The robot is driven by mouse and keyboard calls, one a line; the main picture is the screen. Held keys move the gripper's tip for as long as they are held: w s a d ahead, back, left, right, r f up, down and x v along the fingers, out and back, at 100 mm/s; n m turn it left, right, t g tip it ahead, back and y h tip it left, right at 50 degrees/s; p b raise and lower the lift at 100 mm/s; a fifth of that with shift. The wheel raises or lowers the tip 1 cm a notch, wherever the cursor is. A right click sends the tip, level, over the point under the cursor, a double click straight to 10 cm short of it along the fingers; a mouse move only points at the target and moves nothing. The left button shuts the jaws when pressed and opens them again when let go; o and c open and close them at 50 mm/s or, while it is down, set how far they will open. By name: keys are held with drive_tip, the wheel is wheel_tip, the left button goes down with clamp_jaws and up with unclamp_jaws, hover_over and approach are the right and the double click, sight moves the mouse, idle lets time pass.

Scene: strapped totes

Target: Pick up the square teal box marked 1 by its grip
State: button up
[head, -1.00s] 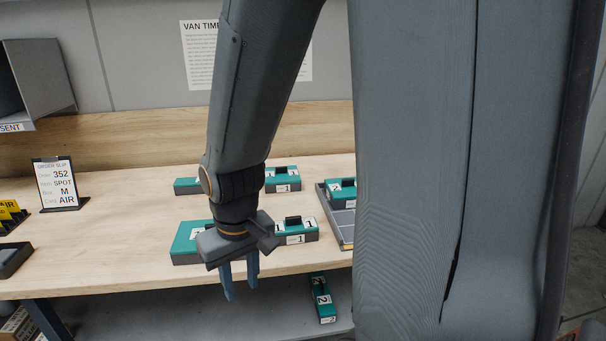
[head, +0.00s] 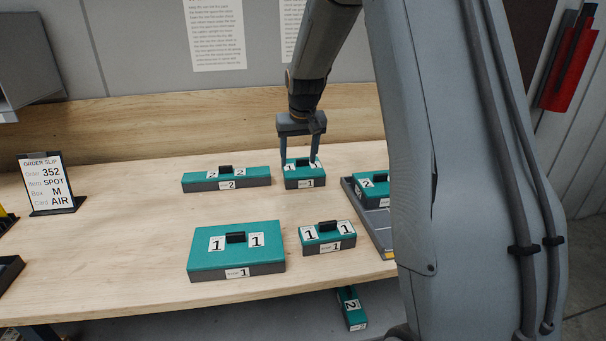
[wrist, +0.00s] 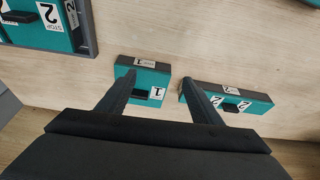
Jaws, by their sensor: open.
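The small, nearly square teal box marked 1 (head: 304,182) sits on the table at the back, with a black grip on top. My gripper (head: 299,163) is open and points down over this box, with its fingers on either side of the grip area. In the wrist view, the box (wrist: 150,82) lies between the open fingers of my gripper (wrist: 159,82), its black grip partly dark against it. The left finger overlaps the box's left part there. I cannot tell whether the fingers touch the box.
A long teal box marked 2 (head: 226,181) lies left of it. In front are a large teal box marked 1 (head: 236,262) and a smaller one marked 1 (head: 327,243). A grey tray (head: 372,232) holding a teal box (head: 374,180) is at right. An order slip (head: 47,184) stands left.

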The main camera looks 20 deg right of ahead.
approach(303, 167)
wheel_tip(303, 167, up, 2)
drive_tip(key=shift+m+t, duration=0.3)
drive_tip(key=shift+t, duration=0.1)
drive_tip(key=shift+p+x, duration=1.65)
drive_tip(key=shift+x, duration=2.25)
drive_tip(key=shift+w, duration=0.15)
drive_tip(key=shift+c, duration=0.2)
drive_tip(key=shift+r, duration=0.15)
clamp_jaws()
